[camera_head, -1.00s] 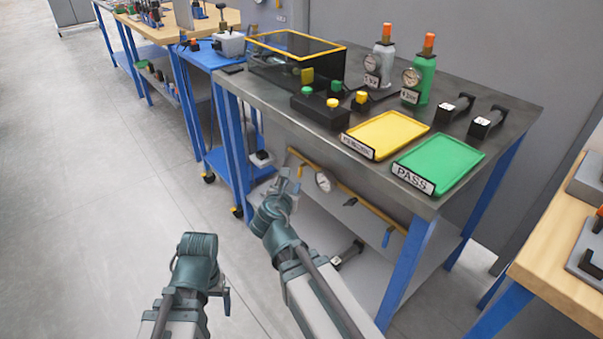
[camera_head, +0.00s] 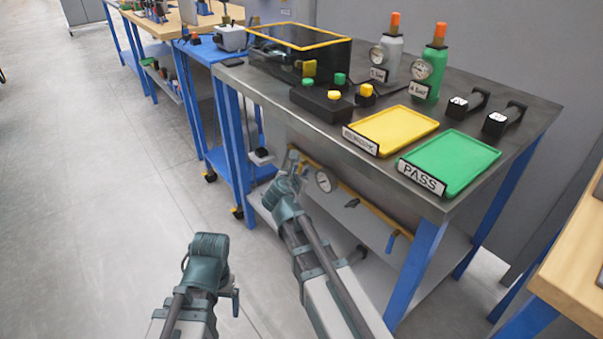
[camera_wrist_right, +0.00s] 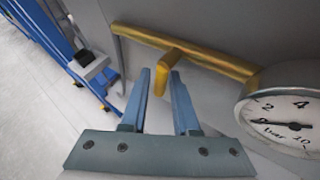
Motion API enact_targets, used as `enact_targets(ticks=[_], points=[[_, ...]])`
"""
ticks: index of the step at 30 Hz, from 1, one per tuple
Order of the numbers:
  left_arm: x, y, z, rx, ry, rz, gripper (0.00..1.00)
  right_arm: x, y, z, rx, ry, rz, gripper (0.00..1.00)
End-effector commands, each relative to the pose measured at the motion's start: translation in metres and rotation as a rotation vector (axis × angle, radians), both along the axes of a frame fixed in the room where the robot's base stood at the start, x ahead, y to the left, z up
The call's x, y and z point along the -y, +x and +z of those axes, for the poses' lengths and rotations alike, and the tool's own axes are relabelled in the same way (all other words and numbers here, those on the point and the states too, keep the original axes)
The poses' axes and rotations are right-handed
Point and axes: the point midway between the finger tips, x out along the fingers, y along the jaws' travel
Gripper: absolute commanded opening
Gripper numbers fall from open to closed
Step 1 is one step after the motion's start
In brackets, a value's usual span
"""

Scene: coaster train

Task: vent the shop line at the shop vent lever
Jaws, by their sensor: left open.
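A yellow pipe (camera_head: 352,192) runs below the steel bench top, with a round gauge (camera_head: 323,181) on it. A blue-handled lever (camera_head: 391,243) hangs near its right end; I cannot read any label naming the vent lever. My right gripper (camera_head: 294,170) is at the pipe's left end. In the right wrist view my right gripper (camera_wrist_right: 168,78) is open, with a short yellow stub handle (camera_wrist_right: 166,68) of the pipe (camera_wrist_right: 190,52) at the gap between its fingertips, not clasped. The gauge (camera_wrist_right: 290,115) is close on the right. My left gripper (camera_head: 210,255) is low over the floor, its fingers mostly hidden.
The steel bench (camera_head: 290,118) carries a yellow tray (camera_head: 395,128), a green PASS tray (camera_head: 455,160), a button box (camera_head: 320,103) and two gauged bottles. A blue cart (camera_head: 225,165) stands to the left, a wooden bench (camera_head: 575,270) to the right. The left floor is clear.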

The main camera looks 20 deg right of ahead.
Motion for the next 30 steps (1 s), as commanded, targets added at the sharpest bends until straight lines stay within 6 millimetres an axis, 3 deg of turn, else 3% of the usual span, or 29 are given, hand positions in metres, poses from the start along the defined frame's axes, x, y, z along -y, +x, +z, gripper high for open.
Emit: enact_targets(ticks=[3, 8, 17, 30], points=[[0.0, 0.0, 0.0, 0.0, 0.0, 0.0, 0.9, 0.0, 0.0, 0.0, 0.0, 0.0, 0.0, 0.27], [0.0, 0.0, 0.0, 0.0, 0.0, 0.0, 0.9, 0.0, -0.001, 0.0, 0.0, 0.0, 0.0, 0.0], [0.0, 0.0, -0.002, 0.0, 0.0, 0.0, 0.9, 0.0, -0.001, -0.001, 0.007, 0.001, -0.001, 0.0], [0.001, 0.0, -0.049, 0.0, -0.006, -0.008, 0.9, -0.003, 0.008, -0.001, 0.315, 0.11, -0.001, 0.0]])
